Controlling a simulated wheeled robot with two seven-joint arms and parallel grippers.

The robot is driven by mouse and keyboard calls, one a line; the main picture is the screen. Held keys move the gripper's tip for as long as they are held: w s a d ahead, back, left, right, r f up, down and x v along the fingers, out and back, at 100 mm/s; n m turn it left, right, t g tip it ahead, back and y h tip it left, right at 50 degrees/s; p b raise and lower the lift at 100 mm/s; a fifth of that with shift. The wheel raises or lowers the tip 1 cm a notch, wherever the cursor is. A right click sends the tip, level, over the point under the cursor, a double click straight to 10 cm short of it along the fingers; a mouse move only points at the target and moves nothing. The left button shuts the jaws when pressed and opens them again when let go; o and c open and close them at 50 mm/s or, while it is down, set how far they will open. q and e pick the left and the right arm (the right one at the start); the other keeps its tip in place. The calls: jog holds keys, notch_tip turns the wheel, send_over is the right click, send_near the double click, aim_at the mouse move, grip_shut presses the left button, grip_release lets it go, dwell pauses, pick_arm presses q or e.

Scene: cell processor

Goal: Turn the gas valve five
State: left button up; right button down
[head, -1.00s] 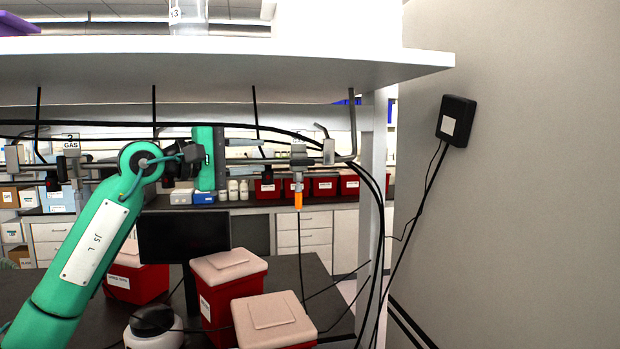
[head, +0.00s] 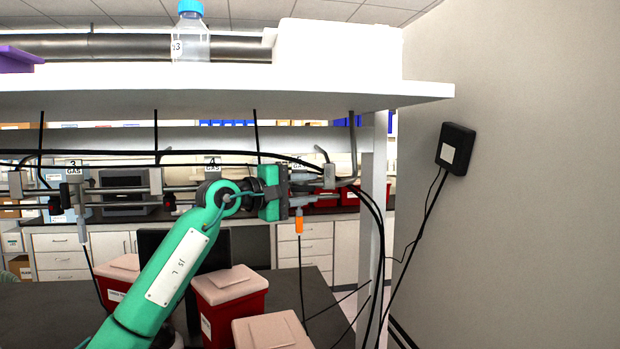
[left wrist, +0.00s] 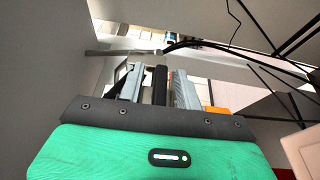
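The gas rail runs under the shelf in the head view. A valve at its right end has a grey fitting with an orange tip (head: 299,225); the orange part also shows in the left wrist view (left wrist: 217,110). Its label (head: 298,165) is mostly hidden behind my gripper, so I cannot read the number. My left gripper (head: 312,188) points right at this valve, fingers apart. In the left wrist view, a dark upright part (left wrist: 160,84) stands between the two grey fingers; I cannot tell whether they touch it. My right gripper is not in view.
Labels for gas 3 (head: 73,167) and gas 4 (head: 212,163) hang further left. The shelf (head: 230,100) is above, a white post (head: 372,220) close on the right. Red bins with pale lids (head: 230,290) stand on the dark bench below. Black cables hang beside the post.

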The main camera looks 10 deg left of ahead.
pick_arm(q)
jog(key=shift+w+d, duration=0.45)
jog(key=shift+w, duration=0.05)
